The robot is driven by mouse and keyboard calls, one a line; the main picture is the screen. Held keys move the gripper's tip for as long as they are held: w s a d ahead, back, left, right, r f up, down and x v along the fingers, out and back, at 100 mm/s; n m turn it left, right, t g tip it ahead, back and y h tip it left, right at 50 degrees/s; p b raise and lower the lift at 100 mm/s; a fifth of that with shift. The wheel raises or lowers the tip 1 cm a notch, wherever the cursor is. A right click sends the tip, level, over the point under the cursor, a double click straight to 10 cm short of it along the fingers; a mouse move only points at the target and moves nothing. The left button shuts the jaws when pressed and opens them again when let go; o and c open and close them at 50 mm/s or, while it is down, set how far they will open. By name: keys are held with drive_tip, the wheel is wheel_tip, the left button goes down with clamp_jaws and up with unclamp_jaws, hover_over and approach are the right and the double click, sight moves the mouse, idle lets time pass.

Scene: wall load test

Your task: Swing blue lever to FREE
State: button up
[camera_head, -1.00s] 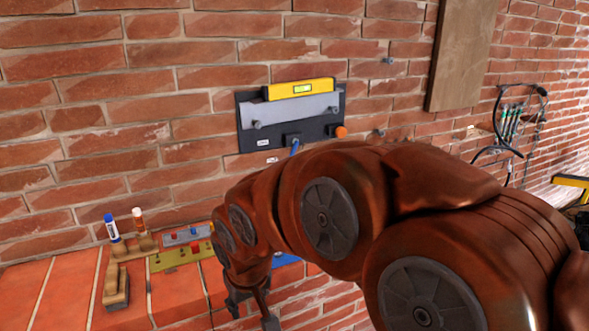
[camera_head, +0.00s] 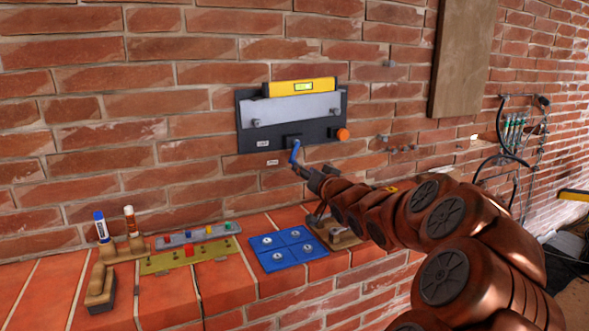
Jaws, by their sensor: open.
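A dark wall panel (camera_head: 245,138) is fixed to the brick wall, with a grey plate (camera_head: 290,110) and a yellow spirit level (camera_head: 312,87) along its top. The blue lever (camera_head: 294,153) hangs from a dark block (camera_head: 293,140) at the panel's lower edge, pointing down and slightly tilted. An orange knob (camera_head: 343,134) is at the panel's lower right. My gripper (camera_head: 302,170) is open at the lever's lower end, small in the picture. I cannot tell whether it touches the lever. Small white labels (camera_head: 263,143) are too small to read.
A brick ledge (camera_head: 225,288) runs below. It holds a blue mat (camera_head: 282,265), an olive strip (camera_head: 160,263), a grey tray (camera_head: 185,238), two markers (camera_head: 102,228) and wooden blocks (camera_head: 100,287). A wooden board (camera_head: 462,60) and hanging cables (camera_head: 505,135) are at right.

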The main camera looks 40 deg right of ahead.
sight(294, 160)
drive_tip(key=shift+x, duration=3.85)
clamp_jaws()
